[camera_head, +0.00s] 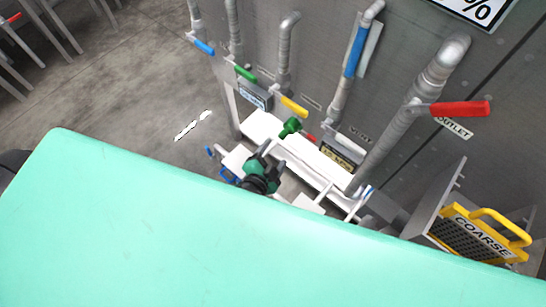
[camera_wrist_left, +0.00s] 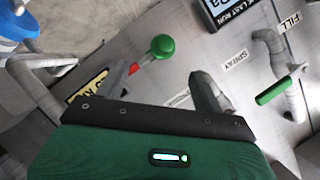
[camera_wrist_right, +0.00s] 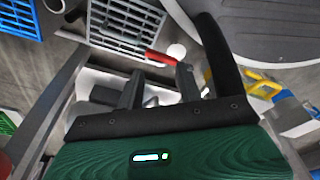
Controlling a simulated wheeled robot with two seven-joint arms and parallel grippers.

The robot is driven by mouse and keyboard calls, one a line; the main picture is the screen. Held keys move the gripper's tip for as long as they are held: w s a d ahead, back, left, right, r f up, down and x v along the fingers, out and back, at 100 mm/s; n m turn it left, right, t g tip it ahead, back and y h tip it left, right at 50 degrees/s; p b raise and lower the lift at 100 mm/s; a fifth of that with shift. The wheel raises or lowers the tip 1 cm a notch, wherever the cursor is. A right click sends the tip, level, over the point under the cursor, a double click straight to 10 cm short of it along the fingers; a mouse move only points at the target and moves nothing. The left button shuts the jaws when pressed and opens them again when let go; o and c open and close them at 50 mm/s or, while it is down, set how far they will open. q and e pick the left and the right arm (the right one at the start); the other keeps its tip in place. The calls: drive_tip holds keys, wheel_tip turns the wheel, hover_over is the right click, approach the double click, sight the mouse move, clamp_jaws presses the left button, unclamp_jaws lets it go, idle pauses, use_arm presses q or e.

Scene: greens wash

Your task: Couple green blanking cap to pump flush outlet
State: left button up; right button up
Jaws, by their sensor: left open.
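The green cap (camera_head: 290,127) is a small round knob in front of the grey metal wall, close to a short red lever. My left gripper (camera_head: 272,158) is just short of it. In the left wrist view the cap (camera_wrist_left: 162,45) lies beyond the spread fingertips (camera_wrist_left: 165,82), and the fingers look clear of it. I cannot tell whether the cap sits on the pump flush outlet, which I cannot make out. My right gripper (camera_wrist_right: 160,80) shows only in its own wrist view, fingers apart, with nothing clearly held between them.
Pipes with blue, green, yellow and red levers (camera_head: 460,108) run along the wall. A white ledge (camera_head: 318,162) lies below them. A yellow-framed COARSE screen (camera_head: 480,235) stands at right. A mint-green surface (camera_head: 200,230) hides most of my arms. A red handle (camera_wrist_right: 160,58) is beyond my right fingers.

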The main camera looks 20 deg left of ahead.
sight(287, 132)
use_arm(q)
drive_tip(key=x, duration=1.3)
drive_tip(key=shift+w+r, duration=0.25)
drive_tip(key=shift+w, duration=0.1)
use_arm(e)
drive_tip(key=shift+w+a+r, duration=0.15)
drive_tip(key=shift+w+r, duration=0.2)
drive_tip(key=shift+r, duration=0.2)
use_arm(q)
drive_tip(key=c, duration=1.2)
drive_tip(key=shift+o, duration=0.2)
use_arm(e)
drive_tip(key=shift+s+f, duration=0.1)
